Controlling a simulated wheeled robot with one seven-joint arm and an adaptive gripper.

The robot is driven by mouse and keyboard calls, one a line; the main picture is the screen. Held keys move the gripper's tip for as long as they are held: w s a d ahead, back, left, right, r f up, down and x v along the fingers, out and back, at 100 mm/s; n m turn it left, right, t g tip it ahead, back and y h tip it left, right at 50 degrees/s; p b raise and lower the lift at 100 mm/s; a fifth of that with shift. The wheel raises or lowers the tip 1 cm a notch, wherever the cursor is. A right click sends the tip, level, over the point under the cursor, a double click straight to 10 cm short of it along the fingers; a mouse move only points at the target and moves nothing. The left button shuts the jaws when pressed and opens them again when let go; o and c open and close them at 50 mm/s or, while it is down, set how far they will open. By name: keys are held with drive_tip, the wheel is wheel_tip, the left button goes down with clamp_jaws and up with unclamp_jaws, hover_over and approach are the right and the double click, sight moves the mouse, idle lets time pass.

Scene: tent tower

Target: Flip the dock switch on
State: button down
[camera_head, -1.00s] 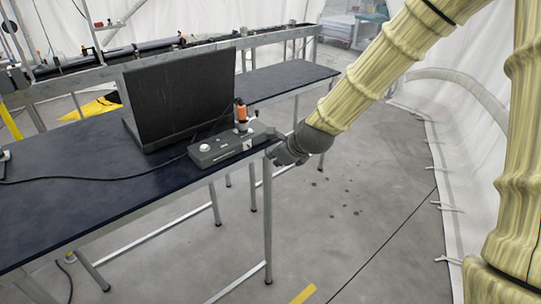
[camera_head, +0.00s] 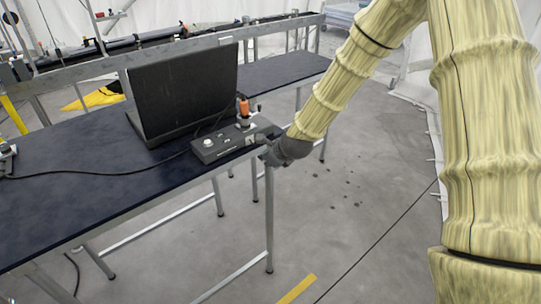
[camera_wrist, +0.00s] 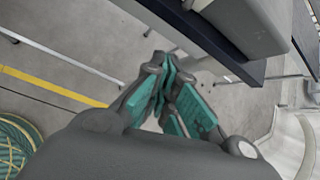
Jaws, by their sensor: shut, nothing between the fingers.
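A grey control box (camera_head: 224,148) sits near the right edge of the dark table, beside the laptop. It carries a white round knob (camera_head: 208,143), an orange-topped stick (camera_head: 244,107) and a small light-and-dark mark on its near face. I cannot tell which part is the dock switch. My gripper (camera_head: 267,158) is shut and empty, close by the box's right end at the table edge; I cannot tell whether it touches. In the wrist view, my teal-padded fingers (camera_wrist: 168,78) are together, and part of the grey box (camera_wrist: 250,22) shows at the upper right.
The dark table (camera_head: 90,195) holds an open black laptop (camera_head: 185,95) and a black cable (camera_head: 110,173). A metal-framed bench (camera_head: 90,70) stands behind. The table's thin metal leg (camera_head: 269,225) is below my gripper. Open grey floor (camera_head: 350,220) lies to the right.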

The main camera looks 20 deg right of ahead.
sight(251, 142)
drive_tip(key=r, duration=0.1)
drive_tip(key=a+r+p, duration=0.1)
drive_tip(key=w+r, duration=0.1)
drive_tip(key=shift+a+r, duration=0.2)
drive_tip(key=shift+a, duration=0.05)
drive_tip(key=shift+a, duration=0.1)
drive_tip(key=shift+w+a, duration=0.1)
